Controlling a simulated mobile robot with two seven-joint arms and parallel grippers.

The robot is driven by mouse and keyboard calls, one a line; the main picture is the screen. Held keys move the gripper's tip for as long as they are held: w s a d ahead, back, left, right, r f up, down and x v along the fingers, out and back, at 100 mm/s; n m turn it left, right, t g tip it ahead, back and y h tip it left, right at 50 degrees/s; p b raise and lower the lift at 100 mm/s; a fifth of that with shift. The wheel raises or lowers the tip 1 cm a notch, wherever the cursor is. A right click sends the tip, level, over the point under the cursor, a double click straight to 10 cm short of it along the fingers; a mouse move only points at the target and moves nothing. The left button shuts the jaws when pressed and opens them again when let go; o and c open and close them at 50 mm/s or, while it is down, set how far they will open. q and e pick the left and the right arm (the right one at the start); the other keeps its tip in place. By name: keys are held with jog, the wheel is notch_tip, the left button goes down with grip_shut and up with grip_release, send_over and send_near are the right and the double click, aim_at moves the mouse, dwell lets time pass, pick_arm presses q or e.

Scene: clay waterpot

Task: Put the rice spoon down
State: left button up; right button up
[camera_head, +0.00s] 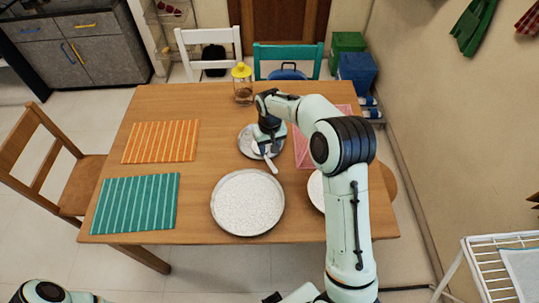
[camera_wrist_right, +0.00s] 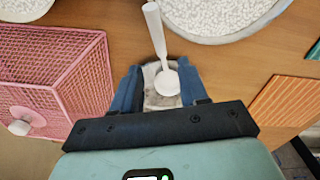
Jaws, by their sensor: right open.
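The white rice spoon (camera_head: 269,161) lies at a small grey plate (camera_head: 244,142) near the middle of the table, its handle pointing toward the large rice tray. In the right wrist view the spoon (camera_wrist_right: 167,80) has its round head between my blue fingers, over the grey plate, with its handle running up the picture. My right gripper (camera_head: 265,145) is low over the plate with its jaws open; its fingers (camera_wrist_right: 160,70) stand apart on both sides of the spoon head. Whether a finger touches the spoon is unclear. My left gripper is out of view; only part of my left arm shows.
A large round tray of white grains (camera_head: 247,203) stands in front of the plate. A second pale dish (camera_head: 315,190) is partly behind my right arm. A pink basket (camera_wrist_right: 60,85) stands close beside the gripper. A yellow-lidded jar (camera_head: 242,82) stands behind. Orange (camera_head: 160,142) and teal (camera_head: 135,202) mats lie left.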

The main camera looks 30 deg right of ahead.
notch_tip(320, 180, up, 5)
jog(key=shift+r, duration=0.1)
jog(key=shift+s, duration=0.1)
dwell(0.6)
